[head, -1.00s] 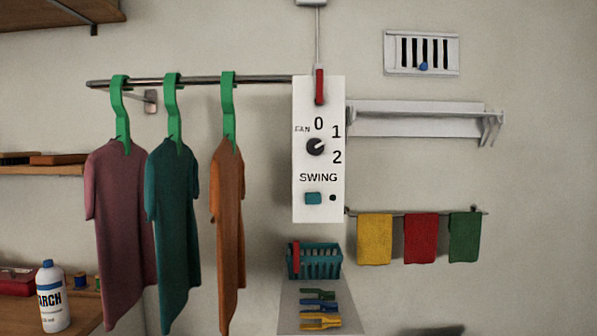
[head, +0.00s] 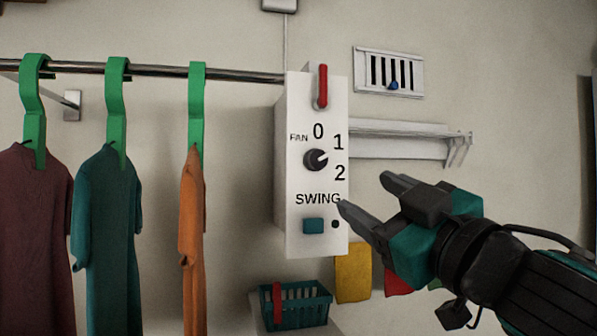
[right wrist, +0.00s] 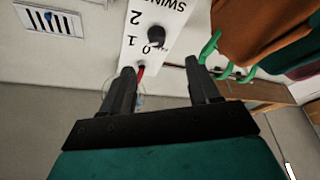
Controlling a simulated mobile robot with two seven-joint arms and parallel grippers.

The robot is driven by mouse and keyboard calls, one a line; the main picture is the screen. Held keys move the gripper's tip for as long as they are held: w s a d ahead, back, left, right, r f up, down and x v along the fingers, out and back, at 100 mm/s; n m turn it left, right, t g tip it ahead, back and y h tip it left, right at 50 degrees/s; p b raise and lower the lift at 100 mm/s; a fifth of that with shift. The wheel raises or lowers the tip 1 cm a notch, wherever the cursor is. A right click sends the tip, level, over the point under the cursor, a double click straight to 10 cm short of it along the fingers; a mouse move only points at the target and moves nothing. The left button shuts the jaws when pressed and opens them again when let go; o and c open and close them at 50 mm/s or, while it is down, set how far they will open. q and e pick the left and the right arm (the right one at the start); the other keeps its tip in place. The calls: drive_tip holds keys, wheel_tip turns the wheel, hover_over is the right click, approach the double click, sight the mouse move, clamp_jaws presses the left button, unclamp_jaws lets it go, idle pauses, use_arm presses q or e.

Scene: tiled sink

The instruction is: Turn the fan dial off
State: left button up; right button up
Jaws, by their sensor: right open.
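The white fan panel (head: 296,235) hangs on the wall with the numbers 0, 1 and 2 and the word SWING. Its round black fan dial (head: 315,160) has a pale mark on its right side, facing roughly toward 1; the exact setting is hard to tell. My right gripper (head: 363,191) is open and empty, right of and below the dial, its fingers pointing at the panel. In the right wrist view the dial (right wrist: 157,37) shows upside down beyond the open fingertips (right wrist: 159,66), apart from them. My left gripper is out of view.
Shirts on green hangers (head: 196,110) hang left. A white shelf (head: 400,143) and vent (head: 389,72) are right. A teal basket (head: 310,310) is below.

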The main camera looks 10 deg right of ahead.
sight(319, 159)
drive_tip(key=p+x, duration=0.3)
drive_tip(key=x, duration=0.1)
drive_tip(key=p+x, duration=0.3)
drive_tip(key=r+p+x, duration=0.1)
drive_tip(key=p+x, duration=0.2)
drive_tip(key=x, duration=0.1)
drive_tip(key=shift+w+r, duration=0.2)
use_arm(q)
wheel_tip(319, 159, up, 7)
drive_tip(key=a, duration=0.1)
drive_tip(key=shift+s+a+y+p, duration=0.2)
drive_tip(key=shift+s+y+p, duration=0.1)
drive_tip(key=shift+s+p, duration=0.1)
use_arm(e)
drive_tip(key=shift+w+a+r, duration=0.1)
drive_tip(key=shift+w+a, duration=0.05)
drive_tip(key=shift+w, duration=0.35)
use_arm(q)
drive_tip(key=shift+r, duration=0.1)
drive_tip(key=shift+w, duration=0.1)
use_arm(e)
drive_tip(key=shift+c, duration=0.3)
drive_tip(key=c, duration=0.9)
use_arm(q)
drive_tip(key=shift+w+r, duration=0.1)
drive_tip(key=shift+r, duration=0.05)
use_arm(e)
drive_tip(key=shift+c, duration=0.2)
